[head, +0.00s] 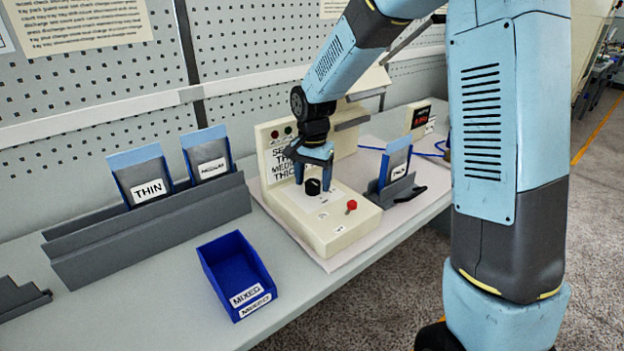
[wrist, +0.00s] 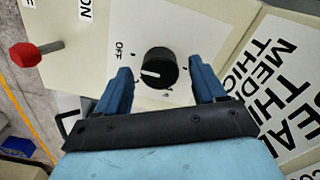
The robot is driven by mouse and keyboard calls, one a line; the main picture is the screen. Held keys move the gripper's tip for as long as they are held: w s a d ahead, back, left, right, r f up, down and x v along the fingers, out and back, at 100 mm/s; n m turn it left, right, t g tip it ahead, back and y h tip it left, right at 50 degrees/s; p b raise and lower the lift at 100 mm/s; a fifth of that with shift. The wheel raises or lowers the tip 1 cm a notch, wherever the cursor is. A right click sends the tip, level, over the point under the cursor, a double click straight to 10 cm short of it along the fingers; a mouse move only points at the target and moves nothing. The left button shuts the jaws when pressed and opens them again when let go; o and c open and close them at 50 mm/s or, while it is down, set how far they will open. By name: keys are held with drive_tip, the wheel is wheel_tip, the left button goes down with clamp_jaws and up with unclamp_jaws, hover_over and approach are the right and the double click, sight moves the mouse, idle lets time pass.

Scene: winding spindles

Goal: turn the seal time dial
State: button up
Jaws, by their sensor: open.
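The seal time dial is a black round knob (wrist: 159,68) with a white pointer line, on the cream top of the sealing machine (head: 326,222). The dial also shows in the head view (head: 313,187), just below my gripper. My gripper (wrist: 164,80) is open, with one blue finger to each side of the dial in the wrist view. A gap shows between the dial and each finger there. In the head view my gripper (head: 313,183) points down over the dial. Whether the fingertips reach down to the dial's height I cannot tell.
A red-knobbed lever (head: 351,206) stands on the machine near the dial. A grey rack (head: 150,236) with THIN and MEDIUM pouches is at left. A blue MIXED bin (head: 236,271) sits in front. Another pouch stands in a small holder (head: 397,192) right of the machine.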

drive_tip(key=shift+f, duration=0.1)
drive_tip(key=shift+c, duration=0.4)
drive_tip(key=c, duration=1)
